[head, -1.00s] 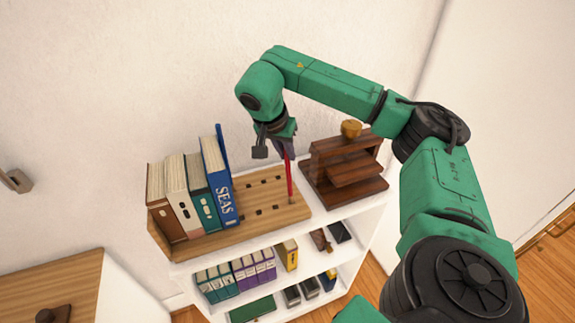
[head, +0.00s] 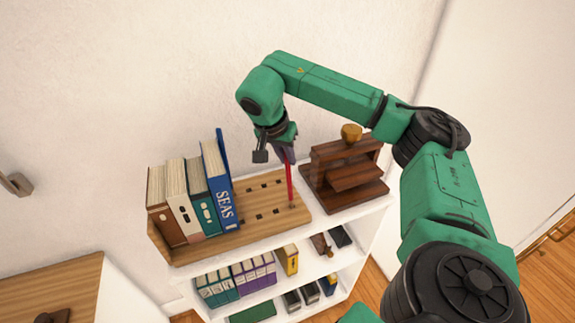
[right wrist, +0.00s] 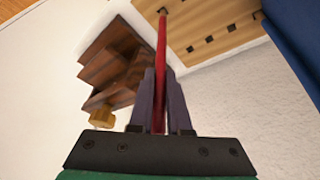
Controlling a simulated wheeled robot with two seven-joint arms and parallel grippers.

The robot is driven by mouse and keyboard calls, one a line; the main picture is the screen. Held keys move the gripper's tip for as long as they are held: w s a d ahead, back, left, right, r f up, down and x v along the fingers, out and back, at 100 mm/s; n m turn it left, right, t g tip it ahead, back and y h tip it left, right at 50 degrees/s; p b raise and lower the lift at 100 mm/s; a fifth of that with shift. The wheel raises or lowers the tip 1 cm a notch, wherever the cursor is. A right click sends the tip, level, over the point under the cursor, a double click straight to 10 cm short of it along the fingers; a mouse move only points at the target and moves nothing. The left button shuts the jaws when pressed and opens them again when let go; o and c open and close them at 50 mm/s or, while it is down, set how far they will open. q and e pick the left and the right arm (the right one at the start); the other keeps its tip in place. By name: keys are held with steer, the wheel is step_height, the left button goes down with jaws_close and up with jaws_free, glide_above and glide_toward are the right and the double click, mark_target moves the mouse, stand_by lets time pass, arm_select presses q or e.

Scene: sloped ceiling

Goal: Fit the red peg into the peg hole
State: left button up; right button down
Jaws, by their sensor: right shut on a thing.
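The red peg (head: 290,187) is long and thin and stands nearly upright over the front right part of the wooden board with square holes (head: 297,213). My right gripper (head: 284,156) is shut on its upper part. In the right wrist view the red peg (right wrist: 162,60) runs between the two fingers of my gripper (right wrist: 160,85) toward the board (right wrist: 215,22). Its far end meets the board at or beside a dark hole; I cannot tell whether it is inside. Several other holes show empty. My left gripper is not in view.
Upright books (head: 196,197) stand on the board's left part. A dark wooden stepped stand (head: 345,172) with a small yellow-brown pot (head: 351,133) is to the right. The white shelf (head: 335,218) holds more books and boxes below. A wall is close behind.

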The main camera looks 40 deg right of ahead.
steer(key=shift+w+r, duration=0.1)
steer(key=shift+r, duration=0.25)
step_height(320, 180, up, 6)
steer(key=shift+f, duration=0.2)
step_height(320, 180, up, 14)
steer(key=p, duration=0.7)
steer(key=shift+f, duration=0.15)
